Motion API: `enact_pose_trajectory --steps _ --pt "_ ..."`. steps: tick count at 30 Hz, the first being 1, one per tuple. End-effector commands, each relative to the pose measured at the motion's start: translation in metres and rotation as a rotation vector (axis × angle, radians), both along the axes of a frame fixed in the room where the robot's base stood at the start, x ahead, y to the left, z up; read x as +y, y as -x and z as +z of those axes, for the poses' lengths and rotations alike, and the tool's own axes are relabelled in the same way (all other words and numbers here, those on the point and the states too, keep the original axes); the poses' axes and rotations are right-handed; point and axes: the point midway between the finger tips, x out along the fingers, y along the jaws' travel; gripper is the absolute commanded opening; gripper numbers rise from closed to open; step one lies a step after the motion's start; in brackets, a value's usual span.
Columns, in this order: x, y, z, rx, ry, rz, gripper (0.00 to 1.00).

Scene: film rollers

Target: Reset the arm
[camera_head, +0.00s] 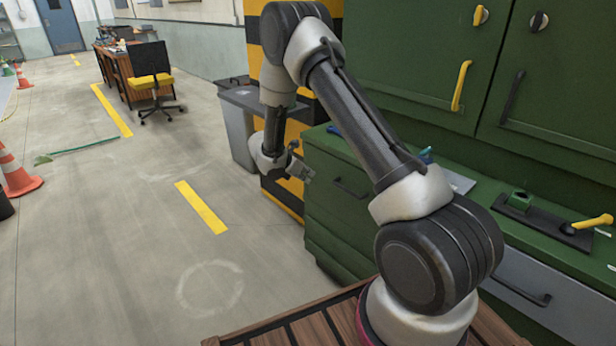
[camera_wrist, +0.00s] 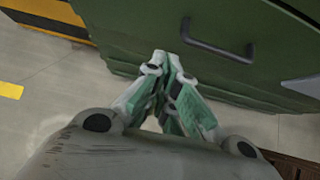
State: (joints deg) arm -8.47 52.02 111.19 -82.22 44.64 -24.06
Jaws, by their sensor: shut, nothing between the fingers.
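My arm rises from its base and bends over to the left in the head view. My gripper (camera_head: 303,170) hangs in front of the left end of the green cabinet. In the wrist view my gripper (camera_wrist: 170,70) has its fingers together, with nothing between them. Below it in that view are the green cabinet front and a dark drawer handle (camera_wrist: 217,42).
The green lower cabinet (camera_head: 335,215) and upper cupboards (camera_head: 410,50) stand on the right. A yellow roller (camera_head: 590,222) lies on a dark tray. A grey bin (camera_head: 238,130) stands by a striped pillar. Open floor lies left, with orange cones (camera_head: 17,175) and a chair (camera_head: 152,75).

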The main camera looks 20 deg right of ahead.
Motion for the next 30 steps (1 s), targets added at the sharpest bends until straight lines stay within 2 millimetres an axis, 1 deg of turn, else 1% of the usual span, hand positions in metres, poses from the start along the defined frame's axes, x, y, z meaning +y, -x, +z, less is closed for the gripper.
enact_pose_trajectory --steps 5,8,11,13,14,15,17,18,20,22,26,27,29,30 --pt "0.003 0.001 0.004 -0.002 -0.001 -0.002 0.00" --pt "0.000 0.004 0.004 -0.029 -0.004 -0.049 0.00" --pt "-0.010 0.029 -0.002 -0.039 -0.018 -0.178 0.00" --pt "-0.017 0.056 -0.008 -0.035 -0.022 -0.280 0.00" --pt "-0.020 0.068 -0.004 -0.041 -0.026 -0.336 0.00" --pt "-0.024 0.085 0.005 -0.057 -0.034 -0.418 0.00" --pt "-0.028 0.107 0.025 -0.091 -0.053 -0.537 0.00" --pt "-0.031 0.121 0.038 -0.113 -0.064 -0.610 0.00" --pt "-0.033 0.139 0.058 -0.148 -0.085 -0.710 0.00" --pt "-0.034 0.161 0.083 -0.190 -0.115 -0.825 0.00" --pt "-0.031 0.206 0.134 -0.278 -0.192 -1.045 0.00" --pt "-0.029 0.221 0.150 -0.306 -0.222 -1.115 0.00" --pt "-0.025 0.244 0.172 -0.345 -0.272 -1.217 0.00" --pt "-0.022 0.259 0.186 -0.371 -0.309 -1.280 0.00"
